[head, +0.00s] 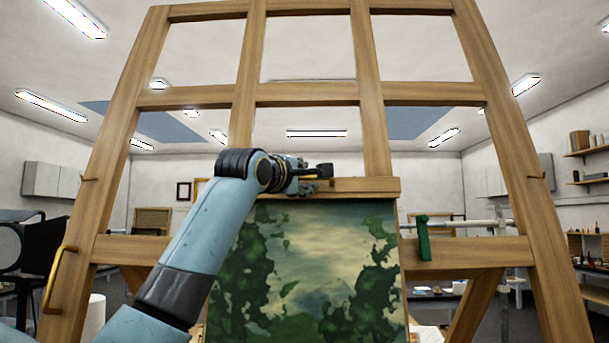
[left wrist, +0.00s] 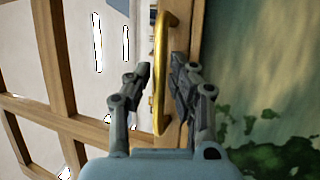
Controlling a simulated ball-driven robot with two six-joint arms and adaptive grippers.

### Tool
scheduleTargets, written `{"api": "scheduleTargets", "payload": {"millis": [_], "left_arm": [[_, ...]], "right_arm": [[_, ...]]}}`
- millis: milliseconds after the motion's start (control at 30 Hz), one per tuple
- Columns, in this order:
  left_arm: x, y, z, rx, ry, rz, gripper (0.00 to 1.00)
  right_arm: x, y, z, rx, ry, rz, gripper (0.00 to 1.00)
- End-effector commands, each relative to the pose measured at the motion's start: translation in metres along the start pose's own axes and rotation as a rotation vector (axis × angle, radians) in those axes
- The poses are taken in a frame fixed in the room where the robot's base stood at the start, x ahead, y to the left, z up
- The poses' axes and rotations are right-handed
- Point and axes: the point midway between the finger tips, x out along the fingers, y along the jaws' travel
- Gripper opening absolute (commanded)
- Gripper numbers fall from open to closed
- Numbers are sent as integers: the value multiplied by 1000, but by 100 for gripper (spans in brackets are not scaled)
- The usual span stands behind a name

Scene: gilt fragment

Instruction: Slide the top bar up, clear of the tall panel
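The top bar (head: 365,186) is a wooden strip lying along the upper edge of the tall panel (head: 330,260), which carries a painted green landscape. In the left wrist view the bar (left wrist: 184,20) runs beside the panel (left wrist: 245,65), and a brass handle (left wrist: 160,60) stands on the bar. My left gripper (head: 322,178) is at the bar's left half. In the wrist view its fingers (left wrist: 160,75) are apart, one on each side of the handle, with a gap visible at the left finger. In the head view my gripper hides the handle. My right gripper is not in view.
A large wooden frame with uprights (head: 370,100) and crossbars (head: 430,94) stands behind the panel. A green lever (head: 424,238) is right of the panel, on the lower crossbar. A brass handle (head: 53,280) is on the left leg. Space above the bar is open between the uprights.

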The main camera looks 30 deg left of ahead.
Motion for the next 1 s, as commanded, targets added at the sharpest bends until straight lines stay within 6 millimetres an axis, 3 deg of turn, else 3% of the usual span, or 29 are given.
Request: {"api": "scheduleTargets", "payload": {"millis": [167, 333, 767, 867, 1000], "left_arm": [[0, 0, 0, 0, 0, 0, 20], [0, 0, 0, 0, 0, 0, 0], [0, 0, 0, -1, 0, 1, 0], [2, 8, -1, -1, 0, 4, 0], [12, 40, -5, -2, 2, 12, 0]], "right_arm": [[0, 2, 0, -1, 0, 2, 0], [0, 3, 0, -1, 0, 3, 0], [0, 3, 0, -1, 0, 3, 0], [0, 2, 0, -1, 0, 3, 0], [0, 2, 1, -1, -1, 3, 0]]}}
